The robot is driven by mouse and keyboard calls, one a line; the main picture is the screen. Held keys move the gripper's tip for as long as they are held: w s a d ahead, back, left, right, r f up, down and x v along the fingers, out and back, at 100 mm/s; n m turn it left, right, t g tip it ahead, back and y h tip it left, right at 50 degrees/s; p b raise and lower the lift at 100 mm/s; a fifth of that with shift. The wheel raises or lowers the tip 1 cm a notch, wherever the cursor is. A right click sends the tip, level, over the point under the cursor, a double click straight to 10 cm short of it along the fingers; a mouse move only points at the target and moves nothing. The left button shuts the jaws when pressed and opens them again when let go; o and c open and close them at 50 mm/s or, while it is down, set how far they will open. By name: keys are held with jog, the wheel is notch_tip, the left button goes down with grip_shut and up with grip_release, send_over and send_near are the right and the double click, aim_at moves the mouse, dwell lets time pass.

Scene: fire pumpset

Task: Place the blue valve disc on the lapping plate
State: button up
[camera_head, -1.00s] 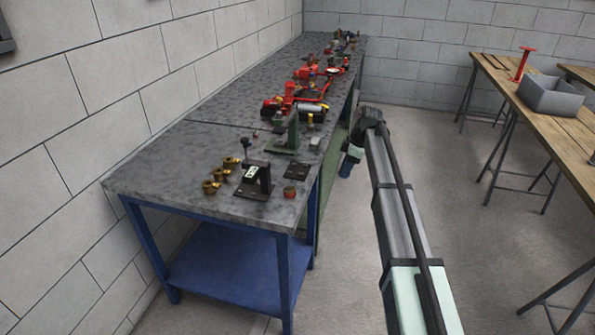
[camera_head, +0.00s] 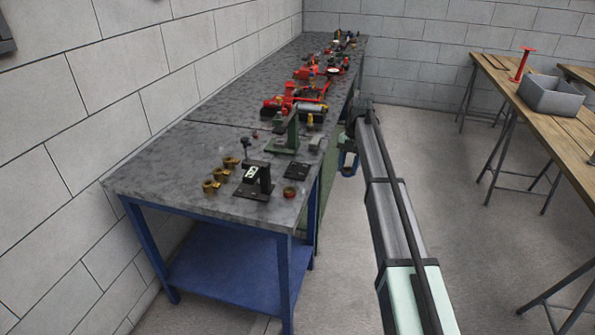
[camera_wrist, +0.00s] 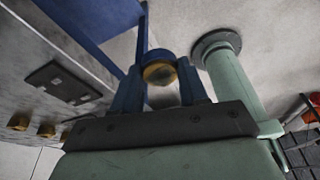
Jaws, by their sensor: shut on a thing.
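The valve disc (camera_wrist: 159,72), a small blue round piece with a brass-coloured face, is held between the blue fingers of my gripper (camera_wrist: 158,78) in the wrist view. In the head view my gripper (camera_head: 348,164) hangs beside the bench's right edge, over the floor, clear of the bench. The disc cannot be made out there. A flat dark square plate (camera_head: 298,170), which looks like the lapping plate, lies on the near bench top, left of my gripper.
On the grey bench (camera_head: 170,178), a black stand (camera_head: 256,182) is left of the plate and a small red-rimmed brass part (camera_head: 290,192) in front. Brass rings (camera_head: 210,187) stand further left. A green fixture (camera_head: 288,135) is behind. The plate's top looks clear.

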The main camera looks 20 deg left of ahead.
jog(key=shift+a+n, duration=0.3)
jog(key=shift+a, duration=0.25)
send_over(297, 171)
jog(key=w+d, duration=0.1)
jog(key=d, duration=0.3)
jog(key=shift+w, duration=0.15)
jog(key=a, duration=0.4)
jog(key=shift+f, duration=0.9)
jog(key=o, duration=1.2)
jog(key=v, duration=1.2)
